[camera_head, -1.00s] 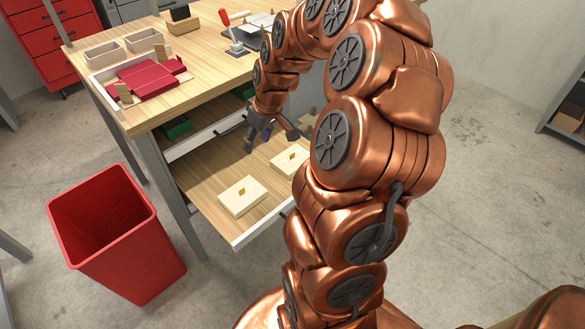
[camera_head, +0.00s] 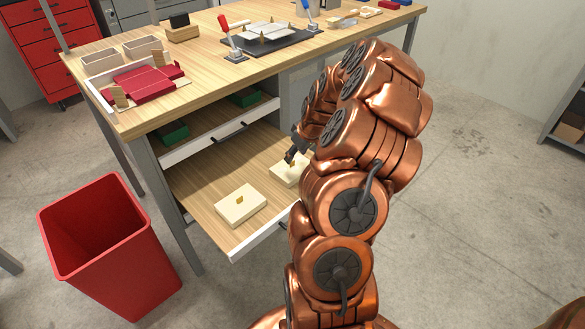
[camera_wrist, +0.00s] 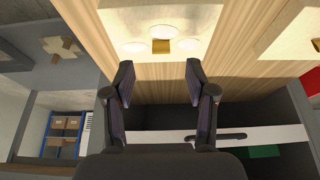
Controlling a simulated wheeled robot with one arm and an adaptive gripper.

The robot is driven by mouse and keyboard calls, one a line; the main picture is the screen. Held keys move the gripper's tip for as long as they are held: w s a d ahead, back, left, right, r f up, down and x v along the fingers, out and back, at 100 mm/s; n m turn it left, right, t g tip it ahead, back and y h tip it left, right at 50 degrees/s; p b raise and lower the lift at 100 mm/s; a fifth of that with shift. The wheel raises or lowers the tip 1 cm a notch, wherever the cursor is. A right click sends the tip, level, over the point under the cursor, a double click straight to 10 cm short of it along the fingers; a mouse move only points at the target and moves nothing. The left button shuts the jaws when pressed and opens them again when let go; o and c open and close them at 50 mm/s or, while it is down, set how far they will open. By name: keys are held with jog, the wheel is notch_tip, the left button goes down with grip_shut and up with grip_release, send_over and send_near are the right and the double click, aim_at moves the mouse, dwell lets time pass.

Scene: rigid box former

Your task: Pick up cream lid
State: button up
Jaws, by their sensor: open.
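Two cream lids with small gold tabs lie in the open lower drawer. The left cream lid (camera_head: 240,206) is fully visible in the head view, and its edge shows at the right of the wrist view (camera_wrist: 285,38). The right cream lid (camera_head: 284,174) is partly hidden by my arm. In the wrist view the right lid (camera_wrist: 200,22) is ahead of my fingertips, with its gold tab (camera_wrist: 160,46) lined up between them. My gripper (camera_wrist: 158,66) is open and empty, its fingers apart. In the head view my gripper (camera_head: 294,154) is just over the right lid, partly hidden; contact cannot be told.
The wooden drawer bottom (camera_head: 205,180) is bare around the lids. The upper drawer (camera_head: 215,137) is partly open above and holds green items. The workbench top (camera_head: 200,55) carries a red box blank (camera_head: 148,80) and a dark fixture (camera_head: 265,38). A red bin (camera_head: 110,250) stands left.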

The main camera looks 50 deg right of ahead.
aim_at(293, 162)
jog(key=shift+s+x, duration=0.1)
jog(key=shift+x, duration=1.05)
jog(key=shift+s+x, duration=0.15)
jog(key=shift+x, duration=1)
jog(key=shift+f, duration=0.1)
jog(key=shift+c, duration=0.4)
grip_shut()
